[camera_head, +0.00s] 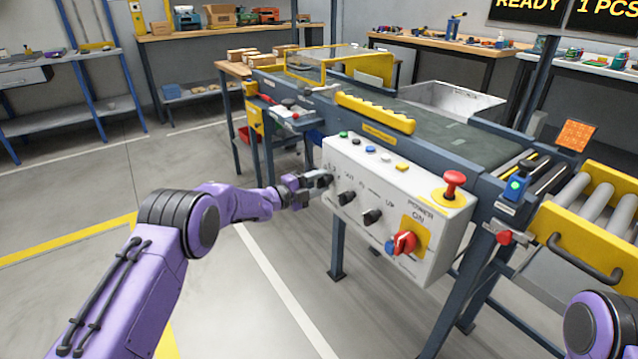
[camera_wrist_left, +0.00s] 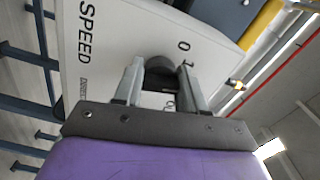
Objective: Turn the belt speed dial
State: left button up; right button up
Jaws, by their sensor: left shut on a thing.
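The belt speed dial (camera_wrist_left: 160,72) is a dark round knob on the white control box (camera_head: 395,205), beside the printed word SPEED in the left wrist view. My left gripper (camera_head: 322,180) reaches the left end of the box's front face. In the left wrist view its two fingers (camera_wrist_left: 161,84) stand on either side of the dial and are shut on it. In the head view the gripper hides most of this dial. My right gripper is not in view.
Two more black knobs (camera_head: 347,198) (camera_head: 372,216) and a red power switch (camera_head: 404,242) sit along the same face. A red mushroom button (camera_head: 453,184) stands on top. The conveyor belt (camera_head: 455,140) runs behind. The floor to the left is clear.

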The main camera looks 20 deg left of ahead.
pick_arm(q)
jog(key=n, duration=0.5)
jog(key=shift+p, duration=0.4)
jog(key=shift+f+n+p, duration=0.1)
jog(key=shift+n+p, duration=0.3)
jog(key=shift+n, duration=1.9)
jog(key=o, duration=1.1)
jog(key=shift+c, duration=0.2)
jog(key=shift+s, duration=0.1)
jog(key=p+v, duration=0.1)
jog(key=v, duration=0.9)
jog(key=shift+a+p, duration=0.2)
jog(key=shift+p, duration=0.1)
jog(key=shift+s, duration=0.15)
